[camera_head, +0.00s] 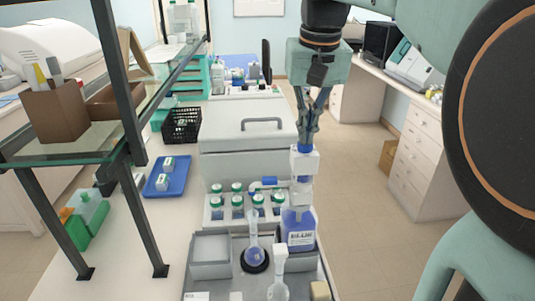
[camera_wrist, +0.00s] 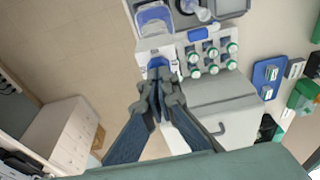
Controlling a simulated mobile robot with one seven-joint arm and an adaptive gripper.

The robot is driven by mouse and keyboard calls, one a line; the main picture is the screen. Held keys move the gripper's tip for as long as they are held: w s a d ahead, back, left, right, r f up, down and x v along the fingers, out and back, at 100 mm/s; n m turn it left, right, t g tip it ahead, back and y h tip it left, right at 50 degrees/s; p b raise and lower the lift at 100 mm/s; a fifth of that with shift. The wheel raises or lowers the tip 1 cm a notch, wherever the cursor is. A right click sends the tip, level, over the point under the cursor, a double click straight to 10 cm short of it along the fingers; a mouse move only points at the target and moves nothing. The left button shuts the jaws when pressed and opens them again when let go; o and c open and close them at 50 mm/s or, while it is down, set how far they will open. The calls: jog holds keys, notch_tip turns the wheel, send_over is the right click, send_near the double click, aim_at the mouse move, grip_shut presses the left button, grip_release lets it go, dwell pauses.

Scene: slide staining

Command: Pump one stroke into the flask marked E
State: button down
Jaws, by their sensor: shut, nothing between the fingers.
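My gripper (camera_head: 306,136) is shut and empty, pointing down at the top of the pump dispenser. Its fingertips are at or just above the blue plunger top (camera_head: 304,149); I cannot tell whether they touch. In the wrist view the fingertips (camera_wrist: 158,84) are close to the blue top (camera_wrist: 157,62). The dispenser's white pump head (camera_head: 304,165) sits on a bottle of blue liquid (camera_head: 299,230), with a blue-ended spout (camera_head: 266,183) reaching left. A flask with blue liquid (camera_head: 253,252) stands in a dark ring. A clearer flask (camera_head: 278,287) stands nearer. I cannot read an E on either.
Several green-capped bottles (camera_head: 237,203) stand in a white rack behind the flasks. A large lidded grey box (camera_head: 248,139) stands behind. A blue tray (camera_head: 160,187) and a glass shelf (camera_head: 95,140) are at left.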

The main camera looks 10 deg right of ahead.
jog(key=shift+r+p, duration=1.55)
jog(key=shift+r, duration=0.45)
notch_tip(320, 180, up, 5)
jog(key=p, duration=0.4)
jog(key=shift+p, duration=0.4)
